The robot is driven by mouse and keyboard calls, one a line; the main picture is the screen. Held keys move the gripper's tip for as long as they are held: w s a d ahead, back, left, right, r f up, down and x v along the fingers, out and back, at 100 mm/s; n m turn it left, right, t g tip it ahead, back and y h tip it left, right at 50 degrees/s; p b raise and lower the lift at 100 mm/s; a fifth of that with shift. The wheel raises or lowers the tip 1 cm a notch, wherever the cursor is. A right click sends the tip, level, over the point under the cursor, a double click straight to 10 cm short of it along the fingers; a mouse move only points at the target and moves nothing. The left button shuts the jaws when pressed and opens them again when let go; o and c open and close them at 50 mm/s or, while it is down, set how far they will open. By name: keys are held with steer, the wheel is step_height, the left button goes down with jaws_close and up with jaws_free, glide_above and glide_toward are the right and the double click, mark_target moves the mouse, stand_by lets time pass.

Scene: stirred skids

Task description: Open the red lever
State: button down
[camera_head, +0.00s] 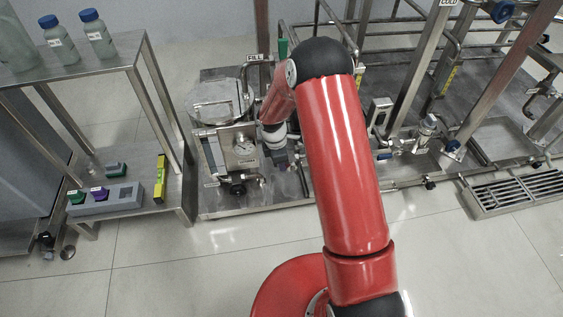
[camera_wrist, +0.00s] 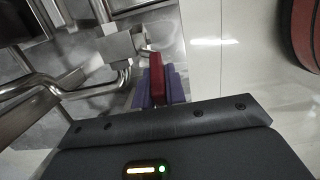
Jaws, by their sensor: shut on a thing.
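The red lever (camera_wrist: 156,66) shows in the wrist view, sticking out from a grey metal valve fitting (camera_wrist: 124,45) on bent steel piping. My gripper (camera_wrist: 158,88) has its two blue-purple fingers on either side of the lever and is shut on it. The lever cannot be made out there, behind my arm and gripper.
A steel table (camera_head: 110,50) with bottles stands at the left, with a grey tray (camera_head: 120,200) on its lower shelf. Pipes and frame posts (camera_head: 415,75) crowd the right. A floor drain grate (camera_head: 515,192) lies at far right. Open tiled floor is in front.

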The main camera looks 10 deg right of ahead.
steer(key=c, duration=1.4)
jaws_free()
steer(key=shift+c, duration=0.2)
steer(key=shift+a+r+p, duration=0.2)
steer(key=shift+r, duration=1.1)
steer(key=shift+a+r+p, duration=0.15)
steer(key=shift+r, duration=1.1)
steer(key=shift+a+r+p, duration=0.2)
steer(key=shift+r, duration=1.1)
steer(key=shift+c, duration=0.2)
